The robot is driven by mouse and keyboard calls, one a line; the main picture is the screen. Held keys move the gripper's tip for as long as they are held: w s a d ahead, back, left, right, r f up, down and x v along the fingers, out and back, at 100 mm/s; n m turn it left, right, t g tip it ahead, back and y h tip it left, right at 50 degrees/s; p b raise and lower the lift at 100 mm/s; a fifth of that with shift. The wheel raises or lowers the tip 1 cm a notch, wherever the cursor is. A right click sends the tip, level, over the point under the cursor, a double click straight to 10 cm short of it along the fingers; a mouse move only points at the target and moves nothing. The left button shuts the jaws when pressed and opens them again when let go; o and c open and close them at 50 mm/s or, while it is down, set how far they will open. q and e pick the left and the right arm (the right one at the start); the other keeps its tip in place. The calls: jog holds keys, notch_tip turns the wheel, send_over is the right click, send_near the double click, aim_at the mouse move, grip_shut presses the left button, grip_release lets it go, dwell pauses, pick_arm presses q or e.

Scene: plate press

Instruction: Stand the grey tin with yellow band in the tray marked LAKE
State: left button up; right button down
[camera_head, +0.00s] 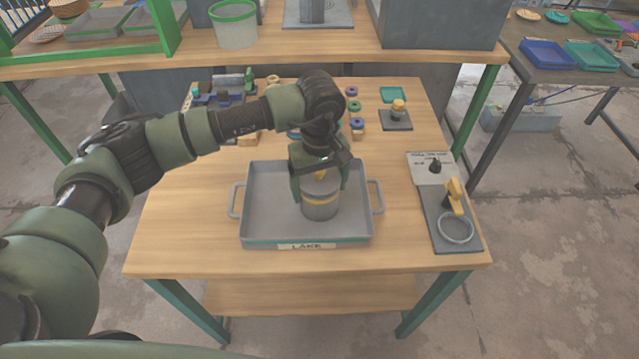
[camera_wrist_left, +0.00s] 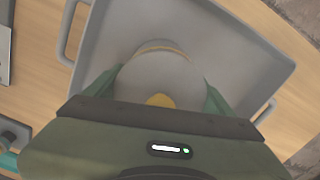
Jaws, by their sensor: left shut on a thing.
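The grey tin with yellow band (camera_head: 320,204) is upright over the right half of the tray marked LAKE (camera_head: 265,222). My left gripper (camera_head: 320,180) comes down from above and is shut on the tin, one finger on each side. In the left wrist view the tin's round top (camera_wrist_left: 160,80) lies between the two green fingers (camera_wrist_left: 158,92), with the grey tray floor (camera_wrist_left: 225,75) around it. I cannot tell whether the tin's base touches the tray floor. The LAKE label (camera_head: 306,246) is on the tray's front wall. My right gripper is not in view.
A grey board with a yellow clamp (camera_head: 455,196) and a metal ring (camera_head: 455,228) lies right of the tray. Small coloured rings (camera_head: 355,108) and a small stand with a yellow top (camera_head: 397,108) are behind. The table's front left (camera_head: 185,240) is bare.

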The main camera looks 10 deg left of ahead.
pick_arm(q)
jog(key=shift+f, duration=0.2)
jog(key=shift+f+b, duration=0.2)
jog(key=shift+b, duration=0.15)
jog(key=o, duration=1.9)
jog(key=shift+r, duration=0.1)
jog(key=shift+r+p, duration=0.2)
jog(key=shift+p, duration=0.15)
jog(key=shift+w+r, duration=0.1)
jog(key=shift+r, duration=0.15)
notch_tip(320, 180, up, 11)
jog(key=b, duration=0.2)
jog(key=shift+f+b, duration=0.15)
jog(key=shift+b, duration=0.15)
jog(key=shift+r, duration=0.35)
